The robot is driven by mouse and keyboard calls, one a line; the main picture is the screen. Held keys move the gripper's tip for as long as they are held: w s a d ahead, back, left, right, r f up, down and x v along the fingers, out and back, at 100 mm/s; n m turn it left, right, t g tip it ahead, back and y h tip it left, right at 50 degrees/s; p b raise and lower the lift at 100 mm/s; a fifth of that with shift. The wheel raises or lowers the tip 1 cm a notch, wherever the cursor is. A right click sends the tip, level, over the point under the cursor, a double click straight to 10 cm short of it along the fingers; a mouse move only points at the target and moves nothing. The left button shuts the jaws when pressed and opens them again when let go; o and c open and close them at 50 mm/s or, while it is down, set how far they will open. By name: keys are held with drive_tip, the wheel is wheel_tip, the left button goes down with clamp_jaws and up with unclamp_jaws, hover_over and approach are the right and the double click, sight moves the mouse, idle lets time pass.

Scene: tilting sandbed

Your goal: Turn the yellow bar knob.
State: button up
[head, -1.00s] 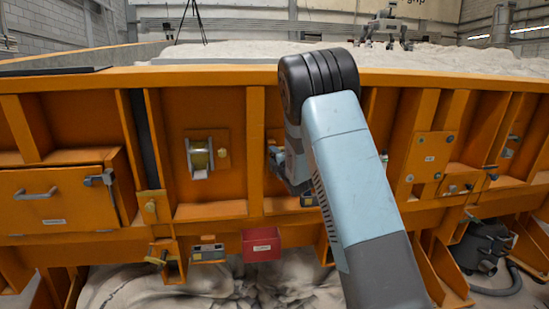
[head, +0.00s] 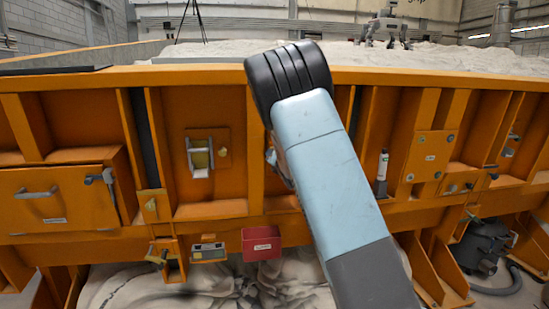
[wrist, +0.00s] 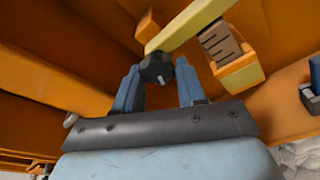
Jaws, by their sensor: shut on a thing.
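In the wrist view, a pale yellow bar (wrist: 192,24) runs from upper right down to a small black lobed knob (wrist: 157,69) with a white mark. My gripper (wrist: 158,72) has its two blue fingers on either side of this black knob, shut on it. Whether the knob is fixed to the bar's end or sits in front of it, I cannot tell. In the head view my arm hides the gripper and what it holds.
A yellow slotted block (wrist: 232,58) stands close to the right finger. In the head view, the orange panel (head: 225,105) carries a yellow window fitting (head: 200,155), a red box (head: 262,245) and a white-green bottle (head: 383,163). A grey-handled door (head: 60,200) is at left.

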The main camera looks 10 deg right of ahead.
drive_tip(key=shift+f+n, duration=0.3)
drive_tip(key=shift+n, duration=0.5)
drive_tip(key=shift+h, duration=0.3)
drive_tip(key=o, duration=0.7)
drive_tip(key=shift+r, duration=0.15)
drive_tip(key=s, duration=1.3)
drive_tip(key=shift+s+d, duration=0.4)
drive_tip(key=shift+d, duration=0.05)
drive_tip(key=shift+r, duration=0.1)
